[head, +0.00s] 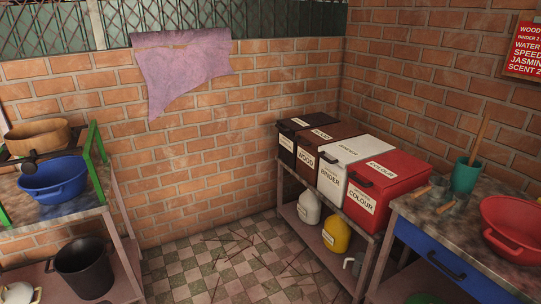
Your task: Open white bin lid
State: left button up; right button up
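The white bin (334,183) stands on the top of a rack against the right brick wall, between a brown bin (312,162) and a red bin (370,208). Its front label reads "BINDER". Its white lid (362,148) lies flat and looks shut, with a dark handle (349,148) near the front edge. Most of its right side is hidden by the red bin. Neither of my grippers shows in the head view.
A dark bin (288,146) stands at the far end of the row, its lid also shut. White and yellow jugs (336,234) sit on the shelf below. A right-hand workbench (425,211) holds a green pot (464,177) and red basin (517,222). The checkered floor (215,266) is open, with thin sticks scattered.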

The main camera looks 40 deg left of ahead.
aim_at(343, 153)
jog(key=u, duration=0.95)
jog(key=i+j+u, duration=0.1)
jog(key=i, duration=0.2)
jog(key=i+j+u, duration=0.15)
jog(key=i, duration=0.2)
